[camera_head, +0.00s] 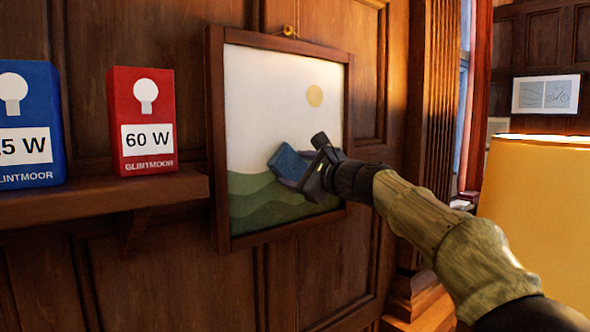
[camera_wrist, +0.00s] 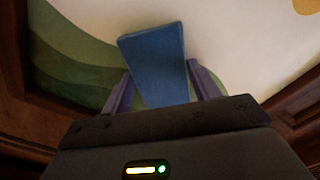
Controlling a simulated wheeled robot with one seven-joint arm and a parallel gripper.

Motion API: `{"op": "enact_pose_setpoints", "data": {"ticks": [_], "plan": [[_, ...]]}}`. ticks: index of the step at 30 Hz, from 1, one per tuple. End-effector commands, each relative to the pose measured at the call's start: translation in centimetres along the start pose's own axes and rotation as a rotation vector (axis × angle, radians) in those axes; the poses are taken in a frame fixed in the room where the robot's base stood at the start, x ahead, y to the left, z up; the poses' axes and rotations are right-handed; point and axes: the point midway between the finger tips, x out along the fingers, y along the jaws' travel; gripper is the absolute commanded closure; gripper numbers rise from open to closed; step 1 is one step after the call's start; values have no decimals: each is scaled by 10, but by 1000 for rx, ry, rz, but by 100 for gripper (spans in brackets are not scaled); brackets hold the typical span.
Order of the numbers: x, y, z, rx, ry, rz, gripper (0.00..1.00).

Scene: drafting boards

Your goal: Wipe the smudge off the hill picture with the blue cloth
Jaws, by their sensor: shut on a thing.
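The hill picture (camera_head: 265,95) hangs in a brown wooden frame on the panelled wall, with green hills, a pale sky and a yellow sun. My gripper (camera_head: 310,172) is shut on the blue cloth (camera_head: 288,163) and holds it at the right part of the picture, near the top of the hills. In the wrist view, the blue cloth (camera_wrist: 155,62) stands out between the two fingers over the hills and the pale sky. I cannot tell whether the cloth touches the picture. No smudge shows in either view; the cloth and gripper hide part of the surface.
A wooden shelf (camera_head: 110,200) left of the picture holds a red 60 W box (camera_head: 143,120) and a blue box (camera_head: 28,120). A yellow lampshade (camera_head: 540,220) stands at the right, close to my arm. A small framed bicycle picture (camera_head: 546,95) hangs on the far wall.

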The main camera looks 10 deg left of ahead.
Motion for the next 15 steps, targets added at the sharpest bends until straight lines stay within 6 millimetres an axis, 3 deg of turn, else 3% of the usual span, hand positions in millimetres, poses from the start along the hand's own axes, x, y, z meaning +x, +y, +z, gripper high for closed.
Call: {"op": "enact_pose_setpoints", "data": {"ticks": [9, 15], "plan": [[-1, -14, -20, 2, 2, -1, 57], [-2, -16, -24, 1, 1, 0, 57]]}}
